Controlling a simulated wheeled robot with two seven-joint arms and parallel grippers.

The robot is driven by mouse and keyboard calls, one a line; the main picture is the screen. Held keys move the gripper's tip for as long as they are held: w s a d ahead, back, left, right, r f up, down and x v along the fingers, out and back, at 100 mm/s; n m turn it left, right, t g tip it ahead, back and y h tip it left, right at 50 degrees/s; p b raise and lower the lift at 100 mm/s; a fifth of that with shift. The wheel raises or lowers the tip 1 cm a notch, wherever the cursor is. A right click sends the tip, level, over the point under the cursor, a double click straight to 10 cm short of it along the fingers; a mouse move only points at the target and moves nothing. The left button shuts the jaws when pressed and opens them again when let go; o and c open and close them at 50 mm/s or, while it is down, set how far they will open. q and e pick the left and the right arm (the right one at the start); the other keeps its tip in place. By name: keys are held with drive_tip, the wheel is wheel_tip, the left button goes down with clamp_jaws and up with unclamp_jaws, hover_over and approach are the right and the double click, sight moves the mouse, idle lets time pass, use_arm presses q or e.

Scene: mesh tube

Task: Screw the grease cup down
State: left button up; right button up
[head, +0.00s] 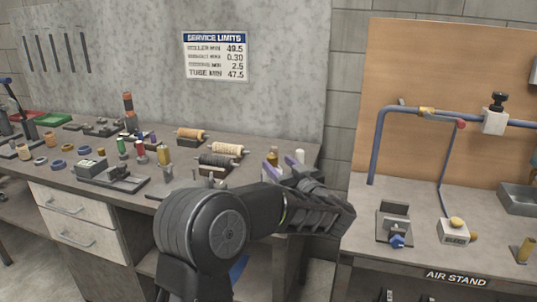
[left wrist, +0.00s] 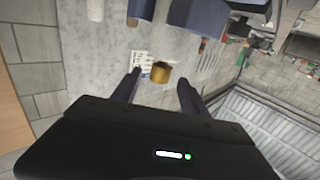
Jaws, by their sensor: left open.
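A brass-coloured cup (left wrist: 161,72), which looks like the grease cup, shows in the left wrist view between and just beyond the fingertips of my left gripper (left wrist: 160,79). The fingers are apart and a gap shows on each side of the cup; I cannot tell how far beyond the tips it lies. In the head view a brass cup (head: 272,158) stands at the bench's right end, behind my left gripper (head: 318,207), beside a white-topped piece (head: 299,156). My arm and gripper hide their lower parts. My right gripper is out of view.
The left bench holds spools (head: 222,149), rings, bottles and a dark fixture (head: 113,175). At right, the air stand bench (head: 465,265) carries blue piping (head: 377,140), a small vise-like block (head: 394,222) and a grey tray (head: 518,198). A gap separates the benches.

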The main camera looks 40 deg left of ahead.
use_arm(q)
drive_tip(key=x, duration=0.7)
drive_tip(key=shift+a+p, duration=0.3)
drive_tip(key=shift+p, duration=0.1)
drive_tip(key=shift+w, duration=0.1)
clamp_jaws()
